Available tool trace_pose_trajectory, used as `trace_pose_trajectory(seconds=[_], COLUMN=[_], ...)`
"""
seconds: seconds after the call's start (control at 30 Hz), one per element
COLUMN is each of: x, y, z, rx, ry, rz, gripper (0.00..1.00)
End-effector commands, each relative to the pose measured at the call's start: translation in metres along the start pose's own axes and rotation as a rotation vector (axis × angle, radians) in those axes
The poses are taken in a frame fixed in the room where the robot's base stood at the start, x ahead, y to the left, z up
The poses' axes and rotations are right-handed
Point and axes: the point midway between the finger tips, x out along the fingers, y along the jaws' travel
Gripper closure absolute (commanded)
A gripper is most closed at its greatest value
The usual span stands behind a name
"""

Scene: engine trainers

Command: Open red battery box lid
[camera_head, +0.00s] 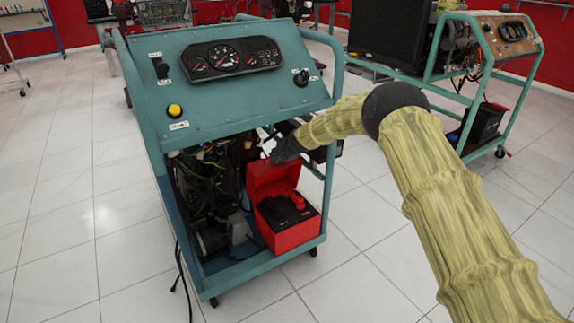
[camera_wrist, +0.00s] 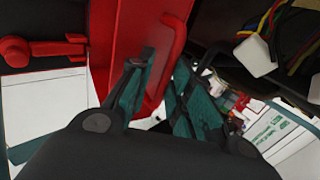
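The red battery box (camera_head: 285,237) sits on the lower shelf of the teal engine trainer in the head view. Its red lid (camera_head: 272,178) stands raised at the back, so the black battery (camera_head: 280,212) with a red part on top shows inside. My gripper (camera_head: 279,158) is at the upper edge of the lid. In the wrist view the lid (camera_wrist: 125,35) fills the upper middle, and my gripper's two teal-padded fingers (camera_wrist: 165,75) are apart, with the lid's edge between or just behind them. I cannot tell whether they touch it.
The trainer's control panel (camera_head: 230,75) overhangs the box. Dark engine parts and wiring (camera_head: 205,185) stand left of the box, and a teal frame post (camera_head: 328,185) stands to its right. Another trainer (camera_head: 480,80) is at the right. The tiled floor in front is clear.

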Motion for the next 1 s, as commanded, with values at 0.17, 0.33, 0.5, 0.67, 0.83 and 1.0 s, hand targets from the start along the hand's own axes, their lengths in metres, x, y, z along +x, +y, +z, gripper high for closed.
trace_pose_trajectory(seconds=[0.17,0.33,0.5,0.67,0.83,1.0], x=[-0.016,-0.031,-0.042,-0.047,-0.048,-0.048], y=[0.017,0.031,0.041,0.045,0.046,0.046], z=[0.001,0.0,-0.001,0.001,0.001,0.001], rx=[0.002,0.003,0.002,0.0,0.0,0.0], ry=[-0.002,-0.001,0.0,-0.001,-0.001,-0.001], rz=[0.003,0.001,0.001,0.001,0.0,0.0], gripper=[0.81,0.81,0.81,0.81,0.81,0.89])
